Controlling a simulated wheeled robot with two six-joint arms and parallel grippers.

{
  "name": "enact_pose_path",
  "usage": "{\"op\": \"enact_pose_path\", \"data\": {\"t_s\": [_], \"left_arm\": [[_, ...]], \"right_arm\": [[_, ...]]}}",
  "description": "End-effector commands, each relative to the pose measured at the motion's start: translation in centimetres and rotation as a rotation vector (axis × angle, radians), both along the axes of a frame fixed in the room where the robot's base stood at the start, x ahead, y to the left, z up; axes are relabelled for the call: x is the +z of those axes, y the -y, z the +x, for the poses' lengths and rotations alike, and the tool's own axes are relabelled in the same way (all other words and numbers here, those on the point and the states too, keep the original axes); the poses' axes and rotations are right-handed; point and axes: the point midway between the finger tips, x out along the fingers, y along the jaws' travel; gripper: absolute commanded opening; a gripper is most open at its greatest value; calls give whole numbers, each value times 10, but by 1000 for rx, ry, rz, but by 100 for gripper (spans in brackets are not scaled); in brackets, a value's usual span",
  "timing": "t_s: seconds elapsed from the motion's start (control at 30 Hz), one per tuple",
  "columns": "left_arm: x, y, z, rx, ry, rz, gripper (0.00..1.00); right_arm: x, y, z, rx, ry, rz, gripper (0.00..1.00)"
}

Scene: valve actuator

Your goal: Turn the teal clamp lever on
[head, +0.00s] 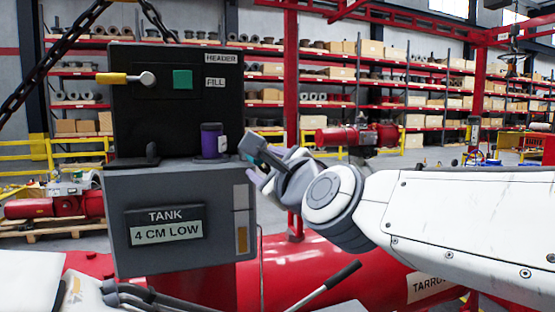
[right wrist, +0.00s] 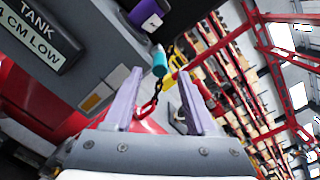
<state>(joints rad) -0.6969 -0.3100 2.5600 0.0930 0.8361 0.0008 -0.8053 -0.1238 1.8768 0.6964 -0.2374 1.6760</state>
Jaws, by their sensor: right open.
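The teal lever end (right wrist: 160,62) shows in the right wrist view beside the grey box, ahead of and between my right fingers. In the head view only a small teal bit (head: 252,160) shows at the box's right edge, mostly hidden by my right gripper (head: 254,174). My right gripper's two lavender fingers (right wrist: 157,92) are apart with nothing held between them. The fingertips look close to the teal piece, but I see no contact. The lever's pivot is hidden. My left gripper is not in view.
The grey box (head: 120,235) carries a "TANK 4 CM LOW" sign (head: 166,226). A purple cylinder (head: 211,140) stands on its ledge. The black panel above has a yellow-handled lever (head: 112,79) and a green square (head: 182,79).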

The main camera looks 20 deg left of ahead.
Motion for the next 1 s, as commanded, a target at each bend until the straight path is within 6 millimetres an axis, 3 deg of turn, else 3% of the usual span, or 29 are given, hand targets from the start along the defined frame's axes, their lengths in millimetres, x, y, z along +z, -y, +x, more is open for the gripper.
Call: {"op": "enact_pose_path", "data": {"t_s": [0.1,0.3,0.63,0.67,0.8,1.0], "left_arm": [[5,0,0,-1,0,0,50],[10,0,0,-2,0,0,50],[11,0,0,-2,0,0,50],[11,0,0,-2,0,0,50],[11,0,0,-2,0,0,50],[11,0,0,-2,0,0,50]], "right_arm": [[0,-14,18,0,-1,-3,56],[0,-26,34,-1,-1,-2,56],[0,-28,37,0,1,-2,56],[0,-28,37,0,1,-2,53],[0,-28,37,1,1,-2,0],[0,-28,37,0,0,-2,0]]}}
